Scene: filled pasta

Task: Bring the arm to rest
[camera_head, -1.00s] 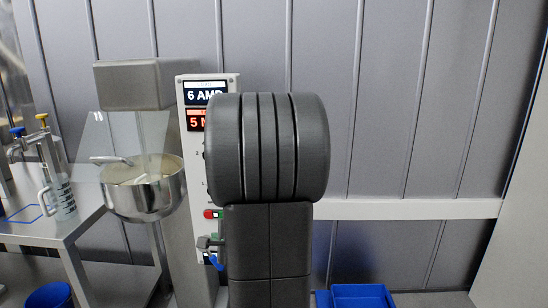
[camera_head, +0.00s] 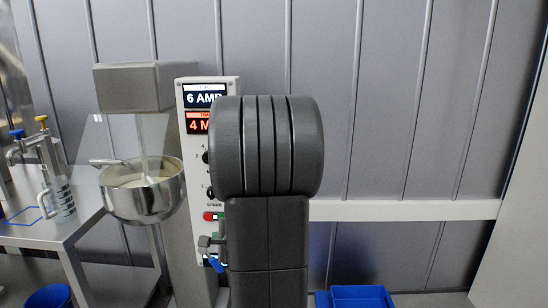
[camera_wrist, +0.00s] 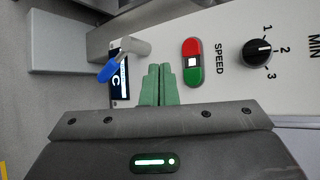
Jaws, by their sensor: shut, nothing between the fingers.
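My gripper (camera_wrist: 158,82) shows in the wrist view with its green fingers closed together and nothing between them. It is in front of the mixer's white control panel (camera_wrist: 220,70), between a blue-tipped lever (camera_wrist: 108,70) and a red and green switch (camera_wrist: 192,62); I cannot tell whether it touches the panel. In the head view my dark arm (camera_head: 267,150) stands in the middle and covers part of the panel (camera_head: 224,88). The gripper is mostly hidden behind the arm there.
The mixer (camera_head: 135,87) with its steel bowl (camera_head: 150,200) stands left of my arm. A steel table (camera_head: 60,232) at the left holds a clear jug (camera_head: 62,197) and taps. A blue crate (camera_head: 358,298) is low at the right. A bare panelled wall (camera_head: 420,100) lies behind.

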